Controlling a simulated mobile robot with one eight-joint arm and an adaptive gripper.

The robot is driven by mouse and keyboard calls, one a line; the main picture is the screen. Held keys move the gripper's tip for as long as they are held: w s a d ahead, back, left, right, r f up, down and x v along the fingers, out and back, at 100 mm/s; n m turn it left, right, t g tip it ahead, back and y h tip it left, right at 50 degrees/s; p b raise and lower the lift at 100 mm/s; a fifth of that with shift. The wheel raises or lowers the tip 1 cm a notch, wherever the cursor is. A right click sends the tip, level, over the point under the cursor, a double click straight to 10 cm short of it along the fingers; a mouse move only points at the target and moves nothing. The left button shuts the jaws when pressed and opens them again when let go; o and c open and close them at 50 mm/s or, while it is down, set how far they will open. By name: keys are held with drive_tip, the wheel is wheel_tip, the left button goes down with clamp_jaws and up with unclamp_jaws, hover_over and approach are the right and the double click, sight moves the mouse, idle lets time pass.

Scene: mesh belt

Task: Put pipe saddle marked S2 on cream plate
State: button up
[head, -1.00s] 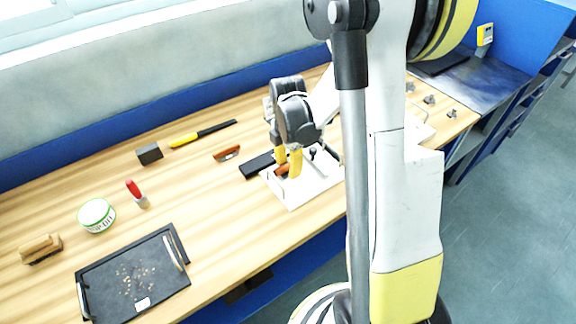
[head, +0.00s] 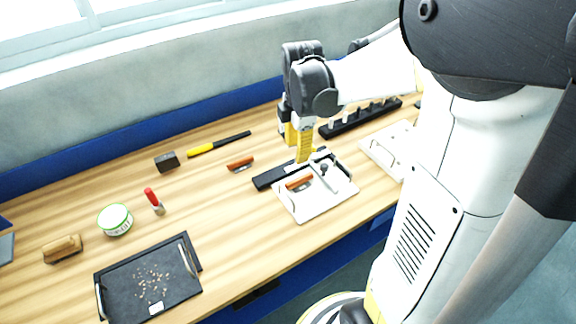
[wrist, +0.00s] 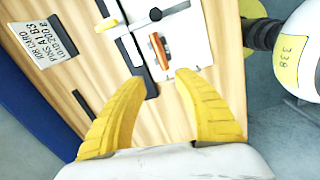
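A cream plate (head: 318,207) lies on the wooden bench, with a copper-orange piece (head: 298,183) resting on it; the piece also shows in the wrist view (wrist: 159,51). It may be the pipe saddle, but I cannot read S2 on it. A similar copper-orange piece (head: 240,163) lies on the bench to the left. My gripper (wrist: 158,80) is open and empty, its yellow fingers apart. In the head view my gripper (head: 299,155) is above and behind the plate, clear of the piece. A dark knobbed fitting (head: 324,171) is on the plate beside the piece.
A black bar (head: 268,179) lies along the plate's left side. A second pale plate (head: 380,153) and a black pegged rack (head: 345,127) are at right. A printed card (wrist: 49,38) shows in the wrist view.

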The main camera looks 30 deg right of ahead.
drive_tip(key=s+a+r+m+t, duration=0.6)
drive_tip(key=s+a+m, duration=0.5)
drive_tip(key=m, duration=0.5)
wheel_tip(320, 180, up, 2)
drive_tip(key=shift+s+a+r+t, duration=0.1)
drive_tip(key=shift+s+a+t, duration=0.2)
drive_tip(key=shift+s+a, duration=0.1)
